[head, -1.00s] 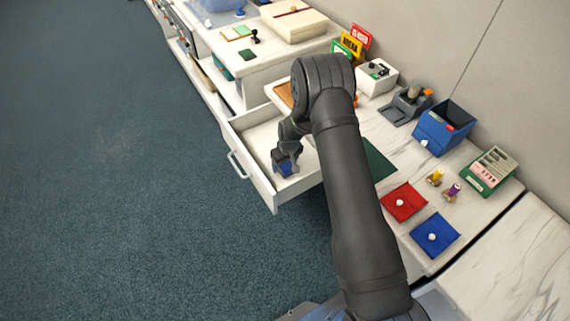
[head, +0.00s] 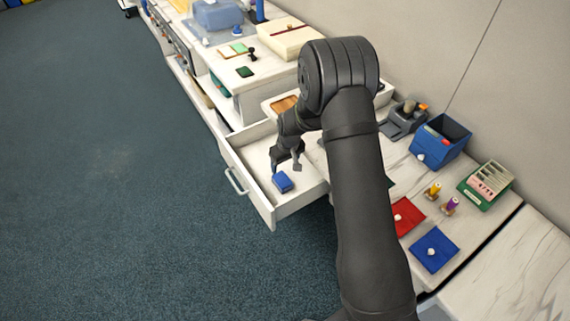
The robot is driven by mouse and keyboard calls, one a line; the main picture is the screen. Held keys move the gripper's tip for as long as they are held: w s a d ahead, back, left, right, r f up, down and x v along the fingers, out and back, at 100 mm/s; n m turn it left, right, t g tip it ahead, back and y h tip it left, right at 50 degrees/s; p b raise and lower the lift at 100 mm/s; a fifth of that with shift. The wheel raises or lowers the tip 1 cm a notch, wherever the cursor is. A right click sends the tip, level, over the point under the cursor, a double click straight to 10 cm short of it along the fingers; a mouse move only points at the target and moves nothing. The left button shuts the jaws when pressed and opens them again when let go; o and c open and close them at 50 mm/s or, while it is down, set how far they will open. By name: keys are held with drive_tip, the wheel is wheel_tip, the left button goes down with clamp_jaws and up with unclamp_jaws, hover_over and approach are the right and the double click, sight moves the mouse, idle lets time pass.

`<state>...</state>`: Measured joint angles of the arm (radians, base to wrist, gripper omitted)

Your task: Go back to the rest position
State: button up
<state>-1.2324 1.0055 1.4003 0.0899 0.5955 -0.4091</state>
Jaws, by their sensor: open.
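My gripper (head: 286,168) is open and empty. It hangs over the open white drawer (head: 262,206), just above and behind a small blue block (head: 282,182). The blue block lies on the drawer floor, apart from the fingers as far as I can tell. My arm reaches across the middle of the view and hides part of the counter.
On the counter right of my arm are a red pouch (head: 408,217), a blue pouch (head: 433,250), two small spools, a blue bin (head: 440,140) and a green card rack (head: 486,184). A cream box (head: 291,38) stands at the back. Carpeted floor on the left is clear.

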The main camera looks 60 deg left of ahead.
sight(283, 179)
drive_tip(key=shift+f, duration=0.1)
drive_tip(key=f, duration=0.4)
drive_tip(key=a+f, duration=0.1)
drive_tip(key=f, duration=0.3)
drive_tip(key=a+f, duration=0.1)
drive_tip(key=f, duration=0.3)
drive_tip(key=shift+r, duration=1.2)
